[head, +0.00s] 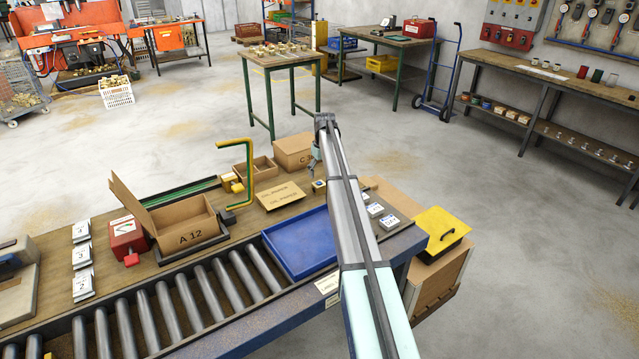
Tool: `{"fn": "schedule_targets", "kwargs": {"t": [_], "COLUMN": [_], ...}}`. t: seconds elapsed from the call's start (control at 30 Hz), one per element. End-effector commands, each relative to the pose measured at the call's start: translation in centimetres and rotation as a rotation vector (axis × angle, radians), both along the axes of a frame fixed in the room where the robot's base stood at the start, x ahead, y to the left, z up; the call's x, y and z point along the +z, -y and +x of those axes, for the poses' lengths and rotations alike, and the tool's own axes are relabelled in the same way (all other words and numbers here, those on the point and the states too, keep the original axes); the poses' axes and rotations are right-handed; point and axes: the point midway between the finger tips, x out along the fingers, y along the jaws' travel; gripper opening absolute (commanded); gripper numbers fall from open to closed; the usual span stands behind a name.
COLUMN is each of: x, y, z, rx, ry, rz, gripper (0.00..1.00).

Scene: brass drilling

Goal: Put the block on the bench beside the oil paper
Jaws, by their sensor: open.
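The oil paper (280,195) is a tan stack with printed lettering, lying flat on the bench (240,206) left of my arm. A small block-like item (319,186), dark with a pale and yellow face, sits on the bench just right of the oil paper, apart from it. It is too small to tell for sure that it is the block. My gripper (314,165) points down above and close to this item. It is open, its fingers small and partly hidden by my arm. I see nothing held between them.
A blue tray (296,262) lies in front of the oil paper. A carton (294,150) and a divided wooden box (256,172) stand behind it. A green-and-yellow bent frame (248,176) rises at the left, beside the open A 12 box (186,238). White packets (389,222) lie right of my arm.

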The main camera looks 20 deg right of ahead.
Motion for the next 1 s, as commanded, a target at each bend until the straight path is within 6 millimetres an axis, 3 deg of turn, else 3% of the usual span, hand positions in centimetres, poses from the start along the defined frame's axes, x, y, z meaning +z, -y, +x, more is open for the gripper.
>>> {"fn": "schedule_targets", "kwargs": {"t": [0.2, 0.33, 0.83, 1.0], "x": [3.2, 4.2, 4.5, 3.3], "y": [0.1, 0.1, 0.1, 2.6], "z": [-0.4, -0.5, -0.6, -1.9], "rx": [0.000, 0.000, 0.000, -0.015], "ry": [0.000, 0.000, -0.001, 0.003], "rz": [0.000, 0.000, 0.000, 0.001], "gripper": [0.77, 0.77, 0.77, 0.77]}}
